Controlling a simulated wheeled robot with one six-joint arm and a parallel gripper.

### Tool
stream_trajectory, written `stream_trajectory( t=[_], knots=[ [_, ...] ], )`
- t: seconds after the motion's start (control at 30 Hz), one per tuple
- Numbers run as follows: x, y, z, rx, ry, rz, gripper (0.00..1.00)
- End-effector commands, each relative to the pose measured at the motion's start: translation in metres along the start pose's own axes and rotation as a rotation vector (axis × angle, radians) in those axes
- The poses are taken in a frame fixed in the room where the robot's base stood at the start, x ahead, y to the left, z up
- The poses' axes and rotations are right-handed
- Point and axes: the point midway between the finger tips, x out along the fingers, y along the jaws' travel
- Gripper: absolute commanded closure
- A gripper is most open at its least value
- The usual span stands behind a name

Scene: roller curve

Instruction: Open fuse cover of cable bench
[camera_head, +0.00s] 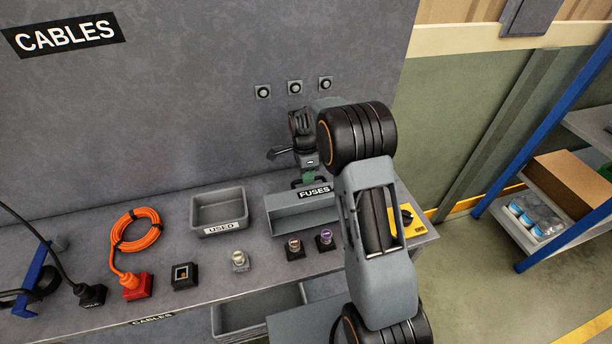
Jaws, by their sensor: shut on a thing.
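The grey fuse box (300,221) stands on the cable bench (180,240), right of the middle. A black and white FUSES label (314,192) is at its upper edge. A black handle (296,184) shows just behind the label, at the cover. My gripper (309,178) reaches down to this handle from behind and is shut on it. My arm hides part of the box's right side. I cannot tell clearly how far the cover is raised.
A grey tray labelled USED (219,208) stands left of the box. Sockets with fuses (295,248) line the front. An orange cable coil (137,230) and a red plug block (138,287) lie left. A yellow switch box (413,219) is right. The wall stands close behind.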

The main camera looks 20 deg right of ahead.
Motion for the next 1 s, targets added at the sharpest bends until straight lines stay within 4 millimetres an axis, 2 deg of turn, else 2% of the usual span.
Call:
stream_trajectory(
  t=[0.27,0.57,0.6,0.8,0.87,1.0],
  knots=[
    [-0.019,0.02,0.0,0.009,-0.002,-0.083,1.0],
    [-0.019,0.023,0.0,0.01,-0.003,-0.078,1.0],
    [-0.019,0.023,0.0,0.01,-0.003,-0.077,0.84],
    [-0.019,0.022,0.0,0.007,-0.002,-0.078,0.65],
    [-0.019,0.022,0.0,0.006,-0.002,-0.079,0.6],
    [-0.019,0.022,0.0,0.004,-0.001,-0.08,0.59]
  ],
)
